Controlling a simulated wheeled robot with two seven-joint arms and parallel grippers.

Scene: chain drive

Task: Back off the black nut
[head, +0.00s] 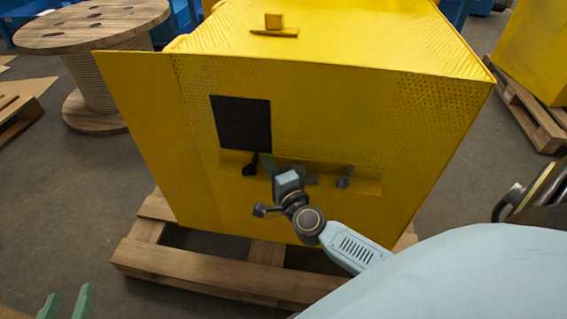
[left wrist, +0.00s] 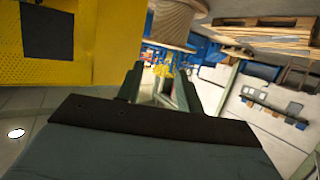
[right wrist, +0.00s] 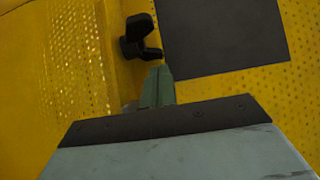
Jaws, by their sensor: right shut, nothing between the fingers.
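The black nut (head: 251,166) is a dark winged piece on the front of the yellow cabinet (head: 330,110), just under a black square panel (head: 240,123). It also shows in the right wrist view (right wrist: 139,38), left of the panel. My right gripper (head: 268,162) is close beside the nut, to its right in the head view. In the right wrist view its closed fingers (right wrist: 157,75) point at the nut, with nothing between them; contact cannot be told. A grey nut (head: 344,177) sits further right on the same ledge. My left gripper (head: 66,302) is open and empty, low at the left.
The cabinet stands on a wooden pallet (head: 205,272). A yellow door-like panel (head: 135,120) sticks out at its left. A wooden cable spool (head: 95,75) stands behind left. The floor between spool and pallet is clear.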

